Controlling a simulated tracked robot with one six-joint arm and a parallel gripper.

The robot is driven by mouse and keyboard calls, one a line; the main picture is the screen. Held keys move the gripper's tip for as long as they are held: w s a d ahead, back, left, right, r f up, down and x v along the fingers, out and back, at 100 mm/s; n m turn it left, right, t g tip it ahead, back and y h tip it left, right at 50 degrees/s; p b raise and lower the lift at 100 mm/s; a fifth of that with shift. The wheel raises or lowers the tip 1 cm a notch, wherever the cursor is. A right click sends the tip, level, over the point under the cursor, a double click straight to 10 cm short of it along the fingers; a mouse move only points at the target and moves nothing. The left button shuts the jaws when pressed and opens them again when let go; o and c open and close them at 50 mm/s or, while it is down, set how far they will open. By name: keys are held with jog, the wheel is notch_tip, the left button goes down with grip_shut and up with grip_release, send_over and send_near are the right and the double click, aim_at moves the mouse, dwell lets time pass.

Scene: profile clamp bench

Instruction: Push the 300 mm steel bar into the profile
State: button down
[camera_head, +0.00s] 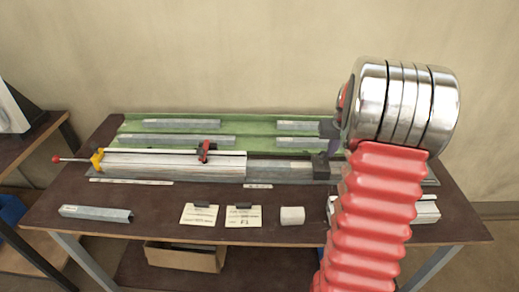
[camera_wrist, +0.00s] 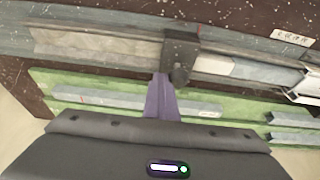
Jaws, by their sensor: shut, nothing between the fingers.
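The pale profile (camera_head: 175,164) lies along the bench fixture, under a red clamp (camera_head: 206,151). The grey steel bar (camera_head: 280,169) lies in line with it on the right, its left end at the profile's right end. I cannot tell whether any of it is inside. In the wrist view the bar (camera_wrist: 240,70) runs right toward the profile (camera_wrist: 306,84). A dark block with a knob (camera_head: 320,167) stands at the bar's other end; it also shows in the wrist view (camera_wrist: 181,48). My gripper (camera_wrist: 162,85) is shut and empty, its purple fingertips close beside the block; contact is unclear.
Several grey bars lie on a green mat (camera_head: 250,128) behind the fixture. A yellow stop (camera_head: 97,159) with a red-knobbed rod is at the left end. In front are a loose bar (camera_head: 96,214), two cards (camera_head: 244,216) and a pale short block (camera_head: 292,215).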

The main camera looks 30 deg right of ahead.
jog(key=shift+w+a, duration=1.7)
jog(key=shift+a, duration=1.15)
jog(key=shift+w+a, duration=1.7)
jog(key=shift+a, duration=1.15)
jog(key=shift+w+a, duration=1.7)
jog(key=shift+a, duration=1.15)
jog(key=shift+w+a, duration=0.25)
jog(key=shift+a, duration=0.2)
jog(key=shift+s+d, duration=0.4)
jog(key=shift+d, duration=0.25)
notch_tip(320, 180, up, 7)
